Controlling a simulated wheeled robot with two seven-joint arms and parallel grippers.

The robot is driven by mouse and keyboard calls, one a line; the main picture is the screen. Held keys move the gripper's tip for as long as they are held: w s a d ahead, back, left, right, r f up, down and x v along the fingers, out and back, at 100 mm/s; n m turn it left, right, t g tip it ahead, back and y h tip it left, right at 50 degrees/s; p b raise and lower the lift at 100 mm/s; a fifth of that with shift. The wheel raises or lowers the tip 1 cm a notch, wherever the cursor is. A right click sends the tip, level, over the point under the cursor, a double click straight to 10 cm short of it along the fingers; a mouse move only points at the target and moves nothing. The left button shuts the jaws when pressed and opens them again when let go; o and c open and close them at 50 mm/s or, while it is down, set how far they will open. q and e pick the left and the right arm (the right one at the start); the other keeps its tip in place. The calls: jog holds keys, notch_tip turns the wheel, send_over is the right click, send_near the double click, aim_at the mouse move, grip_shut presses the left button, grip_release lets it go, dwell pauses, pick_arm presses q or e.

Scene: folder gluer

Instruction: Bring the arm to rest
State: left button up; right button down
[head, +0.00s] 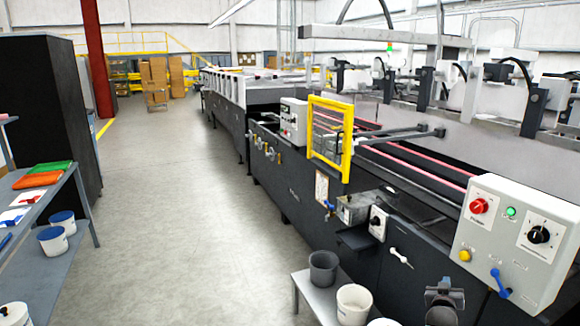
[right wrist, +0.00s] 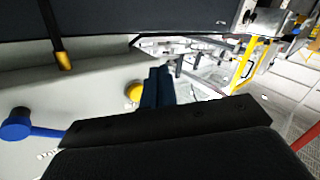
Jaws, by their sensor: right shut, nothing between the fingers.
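My right gripper (head: 443,297) is at the bottom right of the head view, in front of the folder gluer (head: 290,190) and left of the lower part of its grey control box (head: 520,225). It is shut and empty. In the right wrist view the dark fingers (right wrist: 157,88) show in front of the pale panel, with the yellow button (right wrist: 133,92) beside them and the blue lever (right wrist: 18,125) at far left. Whether the gripper touches the box, I cannot tell. My left gripper is not in view.
A small grey table (head: 306,283) with a dark cup (head: 323,268) and a white cup (head: 354,305) stands left of my right gripper. A shelf (head: 78,215) with buckets is at the left. The aisle floor (head: 180,200) is clear.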

jog(key=s+a+f+n+g+y, duration=0.1)
jog(key=s+a+f+g+y, duration=0.2)
jog(key=a+f, duration=0.6)
jog(key=s+a+f+g+y, duration=0.3)
jog(key=s+a+f+y, duration=0.1)
jog(key=a+f, duration=0.55)
jog(key=s+a+f+n+g+y, duration=0.1)
jog(key=s+a+f+n+g, duration=0.1)
jog(key=s+a+f, duration=0.7)
jog(key=s+a+f+g, duration=0.2)
jog(key=s+f, duration=0.4)
jog(key=s, duration=0.6)
jog(key=s+a+f+n+g+y, duration=0.1)
jog(key=s+a+f, duration=0.2)
jog(key=s, duration=1)
jog(key=s+a+f+g, duration=0.2)
jog(key=s+f, duration=0.7)
jog(key=s, duration=0.4)
jog(key=shift+s+a+f+n+g, duration=0.25)
jog(key=shift+a+f+n+g, duration=0.05)
